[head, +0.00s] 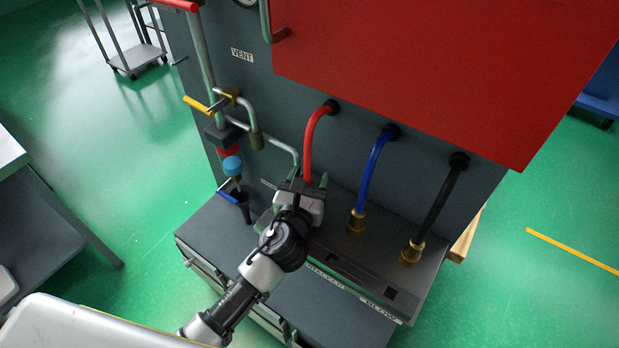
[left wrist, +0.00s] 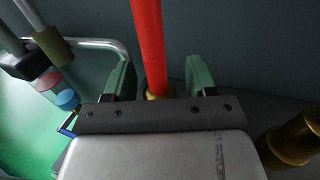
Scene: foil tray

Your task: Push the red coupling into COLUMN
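The red hose (head: 311,138) comes out of the dark panel and bends down behind my left gripper (head: 308,180). In the left wrist view the red hose (left wrist: 149,45) runs down between the two green fingers of my left gripper (left wrist: 160,78). The top of its brass coupling (left wrist: 159,92) shows just above the gripper body; its lower part is hidden. The fingers stand on both sides of it, with visible gaps. I cannot read a COLUMN label, and the socket under the red coupling is hidden. My right gripper is not in view.
A blue hose (head: 373,170) and a black hose (head: 440,205) end in brass couplings on the ledge to the right; the blue one's brass coupling (left wrist: 290,140) is close by. A red panel (head: 440,60) overhangs.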

